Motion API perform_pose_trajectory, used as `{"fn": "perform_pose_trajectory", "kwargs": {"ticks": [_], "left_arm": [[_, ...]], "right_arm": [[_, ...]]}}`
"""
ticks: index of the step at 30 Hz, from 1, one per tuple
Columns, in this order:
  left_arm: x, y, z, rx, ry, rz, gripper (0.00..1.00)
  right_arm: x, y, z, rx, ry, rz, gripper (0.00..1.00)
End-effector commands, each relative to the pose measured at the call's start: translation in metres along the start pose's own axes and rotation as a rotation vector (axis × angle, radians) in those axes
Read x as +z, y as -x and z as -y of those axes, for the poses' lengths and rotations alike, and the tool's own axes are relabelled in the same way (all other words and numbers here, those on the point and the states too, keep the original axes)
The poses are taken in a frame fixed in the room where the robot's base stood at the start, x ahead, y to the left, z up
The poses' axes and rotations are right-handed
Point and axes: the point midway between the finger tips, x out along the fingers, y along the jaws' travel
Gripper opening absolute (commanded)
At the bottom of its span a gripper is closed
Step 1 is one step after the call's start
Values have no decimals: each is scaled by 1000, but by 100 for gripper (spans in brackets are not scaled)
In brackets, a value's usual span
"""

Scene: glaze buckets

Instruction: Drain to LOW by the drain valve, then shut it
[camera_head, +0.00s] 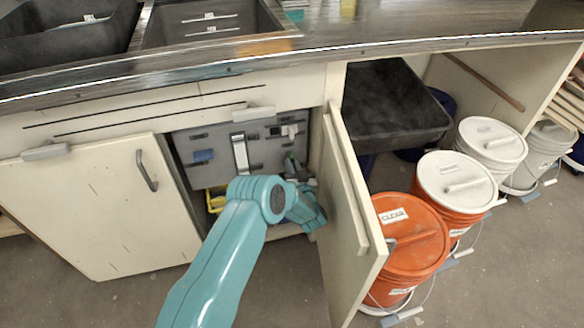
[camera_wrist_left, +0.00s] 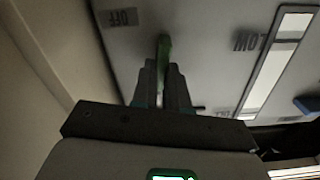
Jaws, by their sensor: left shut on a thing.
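The grey panel (camera_head: 218,160) is inside the open cabinet under the sink. A pale upright gauge strip (camera_head: 240,152) is on it; the wrist view shows the strip (camera_wrist_left: 270,75) with an upside-down LOW label (camera_wrist_left: 251,41) beside it. I cannot read its level for certain. The green drain valve handle (camera_wrist_left: 163,50) stands between the fingers of my left gripper (camera_wrist_left: 163,88), which is shut on it. An OFF label (camera_wrist_left: 118,17) is to its left. In the head view my left gripper (camera_head: 293,170) is at the panel's right side, partly hidden by my arm.
The open cabinet door (camera_head: 350,220) stands close to the right of my left arm. A closed door (camera_head: 100,205) is on the left. An orange CLEAR bucket (camera_head: 412,245) and several other buckets stand right of the open door, with a dark tub (camera_head: 395,105) behind.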

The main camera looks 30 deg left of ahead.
Motion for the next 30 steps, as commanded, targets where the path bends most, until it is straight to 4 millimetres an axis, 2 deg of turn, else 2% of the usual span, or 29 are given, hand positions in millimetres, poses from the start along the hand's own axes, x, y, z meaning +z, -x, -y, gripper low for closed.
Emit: {"fn": "perform_pose_trajectory", "kwargs": {"ticks": [12, 30], "left_arm": [[2, 1, -3, 1, -397, 1, 0], [4, 1, -5, 2, -960, 3, 0]], "right_arm": [[0, -11, -4, 0, 0, 0, 87], [0, -17, -6, 0, 0, 0, 87]]}}
